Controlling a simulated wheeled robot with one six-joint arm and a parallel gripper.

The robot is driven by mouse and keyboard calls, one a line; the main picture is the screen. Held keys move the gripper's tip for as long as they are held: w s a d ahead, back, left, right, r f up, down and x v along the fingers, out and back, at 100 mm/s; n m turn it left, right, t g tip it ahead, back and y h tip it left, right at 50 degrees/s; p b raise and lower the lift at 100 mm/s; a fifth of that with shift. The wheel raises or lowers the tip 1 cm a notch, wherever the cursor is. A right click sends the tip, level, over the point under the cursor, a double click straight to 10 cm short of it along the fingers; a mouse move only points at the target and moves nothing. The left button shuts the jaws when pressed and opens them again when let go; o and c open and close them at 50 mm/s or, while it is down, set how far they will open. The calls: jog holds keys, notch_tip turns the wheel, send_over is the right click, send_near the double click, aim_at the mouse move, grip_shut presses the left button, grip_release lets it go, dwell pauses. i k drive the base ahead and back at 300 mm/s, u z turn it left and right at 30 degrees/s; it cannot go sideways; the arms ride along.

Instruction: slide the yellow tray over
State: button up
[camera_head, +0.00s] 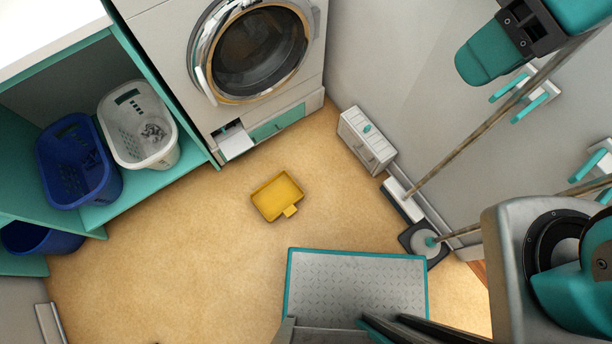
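The yellow tray (278,195) lies flat on the tan floor near the middle of the view. It is shallow and roughly square, with a raised rim and a short tab on its lower right side. Nothing touches it and it looks empty. My gripper's fingers cannot be made out in this view. Parts of my arm fill the lower right. A teal and dark piece at the top right shows no clear fingertips.
A washing machine (262,50) stands behind the tray. Blue (75,165) and white (138,122) baskets sit on a teal shelf at left. A grey-white box (366,140) and cleaning poles (500,118) line the right wall. Floor around the tray is clear.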

aim_at(278, 196)
jog(key=z, duration=0.5)
jog(key=k, duration=0.55)
jog(key=u, duration=2.6)
jog(key=i, duration=1)
jog(key=z, duration=3.05)
